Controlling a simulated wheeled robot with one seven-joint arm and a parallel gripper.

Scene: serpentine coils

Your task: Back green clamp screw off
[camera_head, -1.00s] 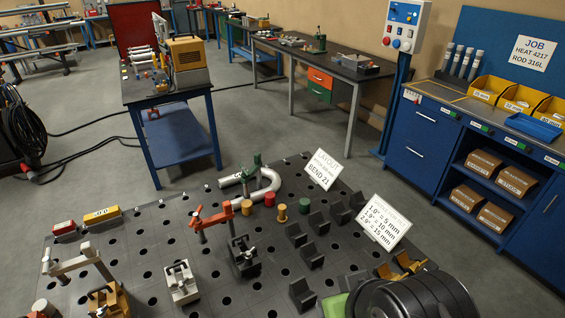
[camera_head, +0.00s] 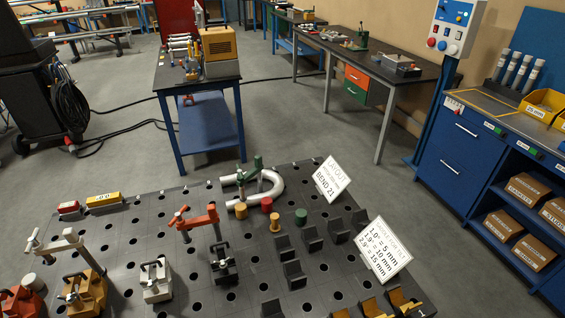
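The green clamp (camera_head: 240,182) stands at the far edge of the dark perforated welding table (camera_head: 190,205), beside a silver U-shaped pipe (camera_head: 270,186). A green upright part with a handle (camera_head: 258,164) rises by the pipe's bend. The clamp's screw is too small to make out, and I cannot tell whether it presses on the pipe. My gripper is not in view.
A red clamp (camera_head: 198,220) stands left of the pipe. Red, yellow and green cylinders (camera_head: 301,216) and several black angle blocks (camera_head: 293,273) stand near it. Signs (camera_head: 333,179) stand at the right edge. Grey floor lies beyond the table.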

